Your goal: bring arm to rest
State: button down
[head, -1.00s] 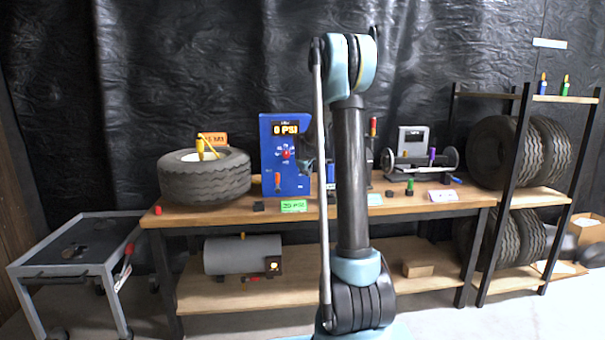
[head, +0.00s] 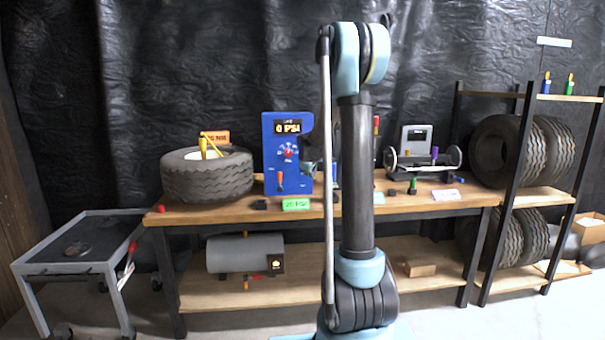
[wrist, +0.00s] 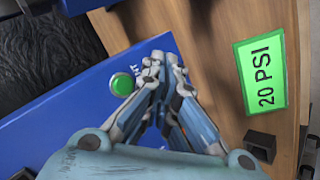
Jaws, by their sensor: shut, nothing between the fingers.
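My gripper (wrist: 160,85) is shut and empty in the wrist view, its fingertips together. It is over the blue gauge machine (wrist: 60,125), close to a round green button (wrist: 122,84) on it; I cannot tell whether they touch. In the head view my arm stands upright in the middle, and its links hide the gripper. The blue machine (head: 270,175) stands on the workbench and its display reads 0 PSI. A green card (wrist: 262,75) reading 20 PSI lies beside the machine; it also shows in the head view (head: 296,204).
A tire (head: 205,180) lies on the left of the wooden workbench (head: 225,212). A grey cart (head: 45,262) stands at the left. A black-framed rack (head: 510,195) with several tires stands at the right. A balancing machine (head: 415,142) is on the bench's right part.

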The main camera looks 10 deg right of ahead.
jog(key=s+r+m+g, duration=0.2)
jog(key=s+m, duration=0.1)
jog(key=s, duration=1.3)
jog(key=s+f+m+g, duration=0.1)
jog(key=s+f, duration=0.3)
jog(key=s, duration=0.8)
jog(key=s+f+m+g+y, duration=0.1)
jog(key=s+f+m+g, duration=0.1)
jog(key=s, duration=1.1)
jog(key=s+f+m+g, duration=0.1)
jog(key=s+f+m, duration=0.2)
jog(key=s, duration=1)
notch_tip(320, 180, down, 4)
jog(key=shift+s+a+r+m+g+y, duration=0.2)
jog(key=shift+a+m+g+y, duration=0.1)
jog(key=shift+a+m+y, duration=0.15)
jog(key=shift+w+f, duration=0.2)
jog(key=shift+w, duration=0.3)
